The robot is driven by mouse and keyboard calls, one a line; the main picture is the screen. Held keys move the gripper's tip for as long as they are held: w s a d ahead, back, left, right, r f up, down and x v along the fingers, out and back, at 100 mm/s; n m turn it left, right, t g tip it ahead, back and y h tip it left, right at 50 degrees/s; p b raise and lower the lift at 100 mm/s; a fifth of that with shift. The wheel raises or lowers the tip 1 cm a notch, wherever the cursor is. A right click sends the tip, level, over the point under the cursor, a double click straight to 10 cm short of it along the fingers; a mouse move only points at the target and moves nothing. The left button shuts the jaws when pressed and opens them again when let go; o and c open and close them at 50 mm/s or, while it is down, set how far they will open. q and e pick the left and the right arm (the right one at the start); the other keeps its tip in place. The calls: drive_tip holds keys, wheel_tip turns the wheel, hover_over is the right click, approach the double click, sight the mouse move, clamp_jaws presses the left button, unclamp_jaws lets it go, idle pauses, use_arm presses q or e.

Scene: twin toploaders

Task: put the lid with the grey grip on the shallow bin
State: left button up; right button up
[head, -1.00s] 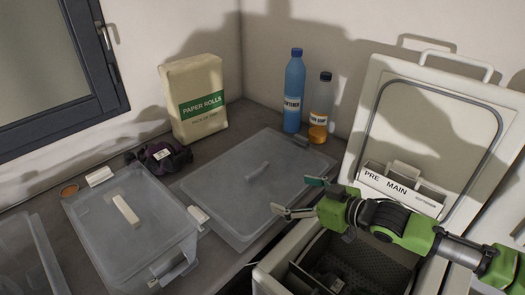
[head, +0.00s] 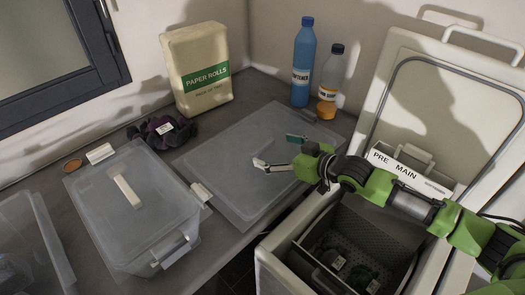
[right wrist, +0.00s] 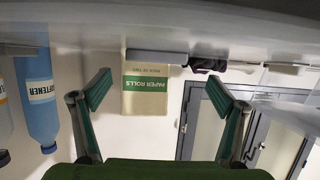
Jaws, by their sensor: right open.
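A flat, translucent grey lid (head: 232,190) lies on the counter in the middle of the head view. Its grip is hidden there behind my right gripper. In the right wrist view, which is upside down, a grey bar (right wrist: 156,57) that looks like this grip shows between the fingers, apart from both. My right gripper (head: 279,152) is open and low over the middle of the lid. A translucent bin (head: 30,245) is cut off at the left edge; I cannot tell its depth for sure. My left gripper is not in view.
A bin (head: 150,245) with a cream-gripped lid (head: 92,195) stands left of the flat lid. Behind are a paper rolls pack (head: 197,75), a purple bundle (head: 160,133), a blue bottle (head: 302,65) and a clear bottle (head: 331,80). An open washer (head: 285,260) stands front right.

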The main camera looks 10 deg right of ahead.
sight(263, 145)
drive_tip(key=shift+w+a, duration=0.1)
drive_tip(key=shift+w, duration=0.25)
drive_tip(key=x, duration=0.1)
drive_tip(key=p+x, duration=0.1)
drive_tip(key=x, duration=0.1)
drive_tip(key=shift+w+f, duration=0.15)
drive_tip(key=shift+f, duration=0.15)
drive_tip(key=shift+w+a+f, duration=0.1)
drive_tip(key=shift+w+f, duration=0.15)
drive_tip(key=shift+w, duration=0.15)
drive_tip(key=c, duration=1.4)
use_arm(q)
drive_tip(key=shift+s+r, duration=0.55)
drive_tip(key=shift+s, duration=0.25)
